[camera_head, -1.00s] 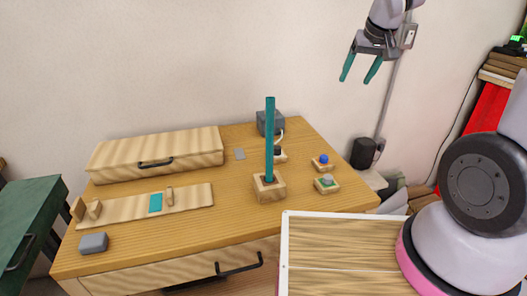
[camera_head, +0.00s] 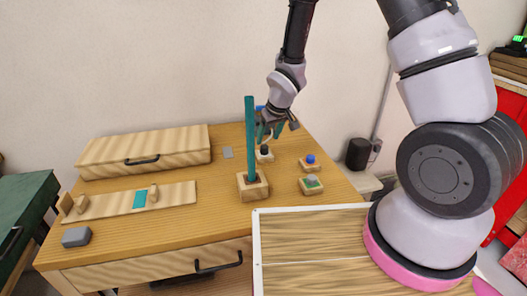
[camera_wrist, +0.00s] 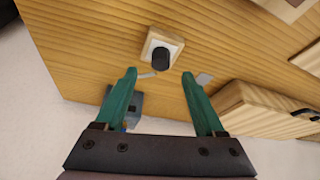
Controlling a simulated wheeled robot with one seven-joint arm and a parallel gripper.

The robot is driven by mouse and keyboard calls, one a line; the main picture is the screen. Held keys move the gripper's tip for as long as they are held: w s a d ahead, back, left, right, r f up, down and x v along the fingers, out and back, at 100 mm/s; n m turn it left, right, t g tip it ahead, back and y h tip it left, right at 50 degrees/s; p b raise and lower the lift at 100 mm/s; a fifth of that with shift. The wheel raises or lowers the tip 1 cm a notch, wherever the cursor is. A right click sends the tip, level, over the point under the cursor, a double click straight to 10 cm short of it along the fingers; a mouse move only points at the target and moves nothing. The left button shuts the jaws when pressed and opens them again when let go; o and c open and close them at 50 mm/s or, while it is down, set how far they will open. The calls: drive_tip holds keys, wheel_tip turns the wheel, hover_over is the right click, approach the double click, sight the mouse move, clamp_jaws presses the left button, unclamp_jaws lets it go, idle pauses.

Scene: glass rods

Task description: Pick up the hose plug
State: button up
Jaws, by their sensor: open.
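The hose plug, a short black cylinder (camera_wrist: 161,58), stands in a pale square wooden base on the table in the wrist view. In the head view the plug (camera_head: 264,149) shows small, just behind the tall teal rod. My gripper (camera_wrist: 159,72) is open with nothing between its teal fingers. The plug appears just beyond and between the fingertips, apart from both. In the head view my gripper (camera_head: 271,132) is above the plug, partly hidden by the rod. The hose itself is mostly hidden.
A tall teal rod (camera_head: 251,135) stands in a wooden block (camera_head: 253,188) close left of my gripper. Blue-topped (camera_head: 310,163) and green-topped (camera_head: 311,185) wooden bases sit to the right. A long wooden box (camera_head: 145,152) lies left. A grey-blue box (camera_wrist: 136,103) is partly behind a finger.

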sight(265, 147)
drive_tip(key=shift+x, duration=2.8)
drive_tip(key=shift+c, duration=0.3)
clamp_jaws()
wheel_tip(265, 147, up, 10)
